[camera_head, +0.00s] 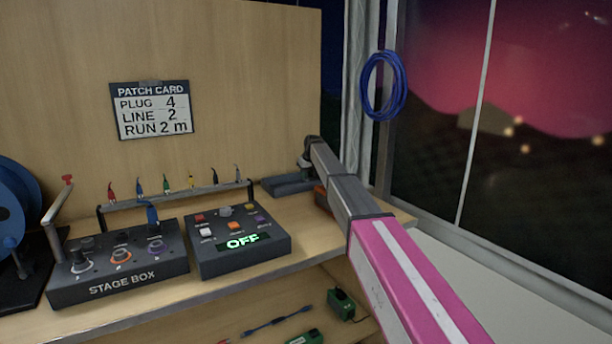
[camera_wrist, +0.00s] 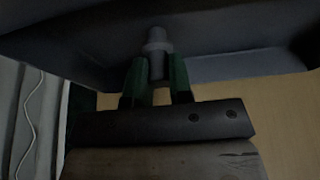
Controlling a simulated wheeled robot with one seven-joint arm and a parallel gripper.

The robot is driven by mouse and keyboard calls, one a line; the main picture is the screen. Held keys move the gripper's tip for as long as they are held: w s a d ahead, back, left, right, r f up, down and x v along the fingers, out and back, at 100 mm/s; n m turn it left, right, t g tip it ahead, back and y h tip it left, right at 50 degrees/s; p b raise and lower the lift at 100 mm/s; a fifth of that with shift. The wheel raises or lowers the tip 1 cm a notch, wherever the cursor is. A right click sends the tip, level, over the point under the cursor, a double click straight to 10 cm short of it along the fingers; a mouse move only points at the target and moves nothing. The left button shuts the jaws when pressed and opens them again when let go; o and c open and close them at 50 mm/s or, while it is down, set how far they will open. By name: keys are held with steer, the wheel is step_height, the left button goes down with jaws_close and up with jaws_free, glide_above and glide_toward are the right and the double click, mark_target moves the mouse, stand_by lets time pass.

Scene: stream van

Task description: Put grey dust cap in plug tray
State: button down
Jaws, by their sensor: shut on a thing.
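The grey dust cap (camera_wrist: 157,42) is a small stepped cylinder between the two green fingertips of my gripper (camera_wrist: 157,75) in the wrist view. My gripper is shut on it. The dark grey plug tray (camera_head: 283,187) lies at the back right of the bench in the head view, and my arm reaches over to it. Dark tray-like surfaces (camera_wrist: 235,35) fill the top of the wrist view behind the cap. I cannot tell whether the cap touches them. In the head view the cap is hidden and the fingertips cannot be made out.
The stage box (camera_head: 120,270) stands at the front left, with a blue plug (camera_head: 152,215) on it. A control box (camera_head: 240,243) showing OFF is right of it. A rack (camera_head: 180,195) of several coloured plugs stands behind. Green items (camera_head: 341,304) lie on the lower shelf.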

steer(key=c, duration=1)
jaws_free()
steer(key=shift+f, duration=0.1)
steer(key=v, duration=1.2)
steer(key=shift+a, duration=0.1)
